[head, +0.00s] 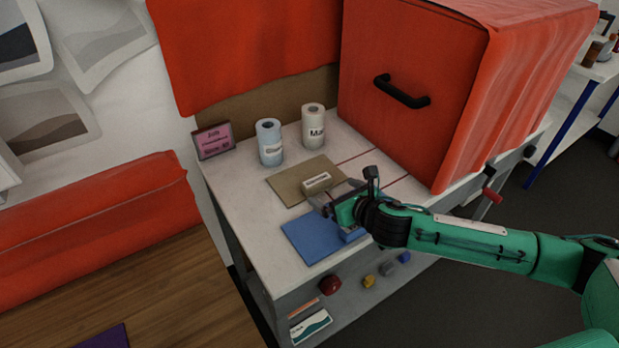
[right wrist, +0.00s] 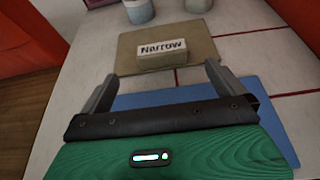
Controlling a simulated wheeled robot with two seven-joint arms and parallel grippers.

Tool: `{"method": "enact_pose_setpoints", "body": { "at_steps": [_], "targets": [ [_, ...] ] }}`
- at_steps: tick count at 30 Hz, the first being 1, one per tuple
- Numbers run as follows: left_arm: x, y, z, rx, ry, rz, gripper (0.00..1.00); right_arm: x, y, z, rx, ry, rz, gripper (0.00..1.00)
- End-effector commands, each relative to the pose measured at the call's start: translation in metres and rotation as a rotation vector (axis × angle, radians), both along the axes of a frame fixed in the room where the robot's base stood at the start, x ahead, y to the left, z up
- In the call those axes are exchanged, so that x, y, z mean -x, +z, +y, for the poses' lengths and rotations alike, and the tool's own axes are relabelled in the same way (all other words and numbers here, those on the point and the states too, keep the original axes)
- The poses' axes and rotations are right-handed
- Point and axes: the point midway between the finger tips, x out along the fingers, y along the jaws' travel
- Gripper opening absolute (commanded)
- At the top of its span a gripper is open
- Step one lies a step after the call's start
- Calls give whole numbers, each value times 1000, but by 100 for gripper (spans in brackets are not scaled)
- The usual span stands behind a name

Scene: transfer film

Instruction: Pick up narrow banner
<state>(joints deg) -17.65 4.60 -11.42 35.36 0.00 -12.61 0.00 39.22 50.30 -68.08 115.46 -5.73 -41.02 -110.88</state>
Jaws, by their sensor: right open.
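The narrow banner is a small tan block with a white label reading "Narrow" (right wrist: 163,51). It lies on a tan mat (right wrist: 199,52) on the white table, and in the head view the block (head: 317,181) sits just beyond my right gripper. My right gripper (head: 329,202) is open and empty, with its two fingers (right wrist: 158,84) pointing toward the block from the near side, over the edge of a blue mat. The fingers are apart from the block. My left gripper is not in view.
A blue mat (head: 306,240) lies at the front of the table. Two rolls, one bluish (head: 269,143) and one white (head: 313,127), stand behind the tan mat. A pink sign (head: 213,140) stands at the back left. A large red-covered cabinet (head: 411,70) with a black handle bounds the right.

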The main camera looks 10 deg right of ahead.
Motion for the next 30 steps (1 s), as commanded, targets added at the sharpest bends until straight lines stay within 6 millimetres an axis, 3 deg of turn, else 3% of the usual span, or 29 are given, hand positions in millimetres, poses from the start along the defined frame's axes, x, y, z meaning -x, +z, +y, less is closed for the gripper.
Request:
{"method": "enact_pose_setpoints", "body": {
  "at_steps": [5, 15, 22, 30],
  "targets": [
    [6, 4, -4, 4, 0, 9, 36, -23, -9, 10, -1, 0, -1, 100],
    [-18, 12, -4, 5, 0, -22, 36, -44, -19, 17, -2, -1, 1, 100],
    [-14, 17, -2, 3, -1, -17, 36, -69, -32, 25, -3, -1, 1, 100],
    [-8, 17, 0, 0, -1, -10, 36, -75, -36, 27, -1, 0, 0, 100]
  ]
}}
